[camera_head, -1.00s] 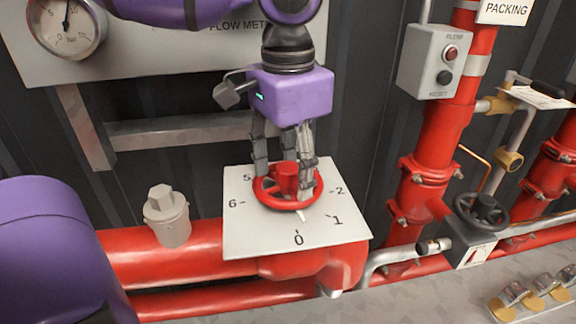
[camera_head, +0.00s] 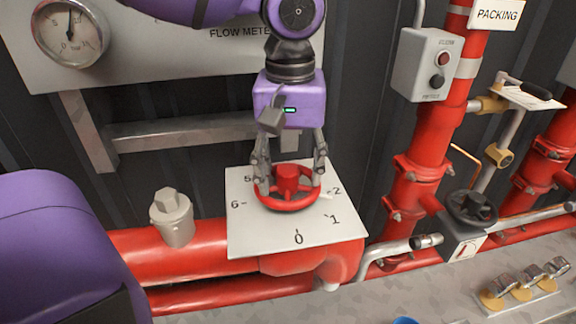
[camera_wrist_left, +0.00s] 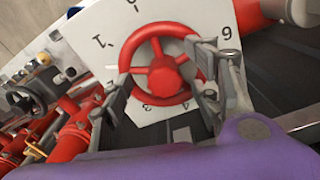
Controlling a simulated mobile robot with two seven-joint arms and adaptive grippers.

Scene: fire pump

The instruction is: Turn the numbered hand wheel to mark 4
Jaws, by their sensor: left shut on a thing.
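The red hand wheel (camera_head: 288,188) sits on a white plate (camera_head: 250,238) with numbers around it. A small white pointer (camera_head: 327,196) at its rim points between 1 and 2, nearer 2. My left gripper (camera_head: 291,172) reaches down from above, with its fingers on opposite sides of the wheel, shut on it. In the left wrist view the wheel (camera_wrist_left: 163,68) shows between the gripper's fingers (camera_wrist_left: 160,75). The mark 4 is behind the wheel and hidden in the head view. My right gripper is not in view.
A grey button box (camera_head: 423,65) and red pipes (camera_head: 408,185) stand to the right, with a black hand wheel (camera_head: 472,207) low among them. A grey capped fitting (camera_head: 172,217) stands left of the plate. A gauge (camera_head: 70,32) is at upper left.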

